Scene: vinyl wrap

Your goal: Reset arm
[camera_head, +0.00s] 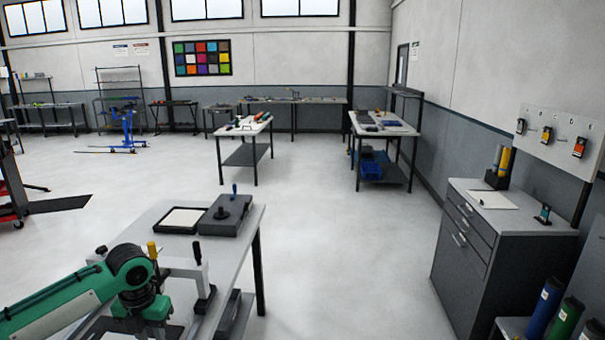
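My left arm, green with dark joints, comes in from the left at the lower left. Its elbow-like dark joint bends down over the near workbench (255,222). The lower end of this arm reaches the bottom edge of the view, and its fingers cannot be made out, so I cannot tell whether the gripper is open or holds anything. My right arm and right gripper are not in view.
A dark box with a knob (224,215) and a white-topped tray (182,220) lie on the near bench. A grey drawer cabinet (462,245) stands at right, with coloured rolls (565,322) below it. Open floor (345,260) lies between bench and cabinet.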

